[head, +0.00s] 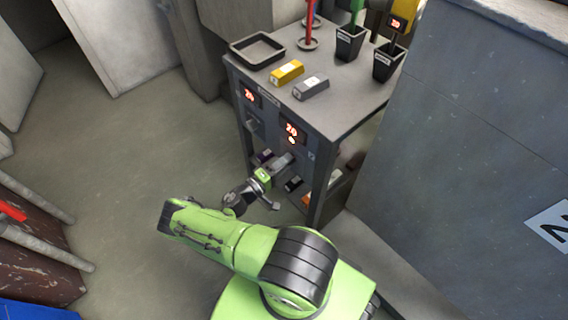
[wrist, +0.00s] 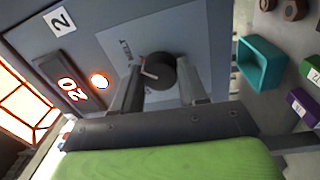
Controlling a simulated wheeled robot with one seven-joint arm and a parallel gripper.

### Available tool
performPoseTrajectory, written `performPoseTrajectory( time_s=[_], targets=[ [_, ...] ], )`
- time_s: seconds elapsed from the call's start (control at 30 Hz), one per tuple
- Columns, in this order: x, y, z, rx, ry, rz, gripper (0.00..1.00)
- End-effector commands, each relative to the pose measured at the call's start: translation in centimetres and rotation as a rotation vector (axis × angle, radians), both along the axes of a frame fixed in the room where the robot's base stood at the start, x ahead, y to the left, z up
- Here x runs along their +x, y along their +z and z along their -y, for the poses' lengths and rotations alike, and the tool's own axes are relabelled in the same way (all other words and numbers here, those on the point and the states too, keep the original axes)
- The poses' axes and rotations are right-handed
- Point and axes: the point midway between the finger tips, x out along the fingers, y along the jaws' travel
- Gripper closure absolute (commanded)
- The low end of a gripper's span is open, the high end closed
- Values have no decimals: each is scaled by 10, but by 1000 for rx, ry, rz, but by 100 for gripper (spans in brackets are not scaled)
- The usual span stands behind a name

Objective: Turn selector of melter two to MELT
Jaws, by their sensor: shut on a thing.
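The selector of melter two is a dark round knob (wrist: 160,72) with a pale pointer, on a grey-blue panel (wrist: 105,40) marked "2" in the wrist view. The pointer lies near the MELT lettering; I cannot tell whether it lines up exactly. A lit display (wrist: 72,88) reads 20, with a glowing lamp (wrist: 99,81) beside it. The display also shows in the head view (head: 292,129). My gripper (wrist: 158,88) is shut on the knob, one finger on each side. In the head view my gripper (head: 280,162) reaches the cabinet front and hides the knob.
The cabinet top (head: 345,112) holds a black tray (head: 257,50), a yellow bar (head: 287,72), a grey bar (head: 311,87) and black cups (head: 350,44). Another display (head: 250,95) is left of melter two's. A large grey block (head: 475,110) stands right. Floor at left is clear.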

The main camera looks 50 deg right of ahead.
Motion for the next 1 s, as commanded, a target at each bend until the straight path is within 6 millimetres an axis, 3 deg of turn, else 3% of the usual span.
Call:
performPoseTrajectory(
  time_s=[0.77,0.8,0.97,1.0],
  targets=[
    [0,-2,-1,-20,0,105,88],
    [0,-2,-1,-20,-1,105,56],
    [0,-1,0,-21,-1,104,32],
    [0,-1,0,-21,-1,104,32]
  ],
)
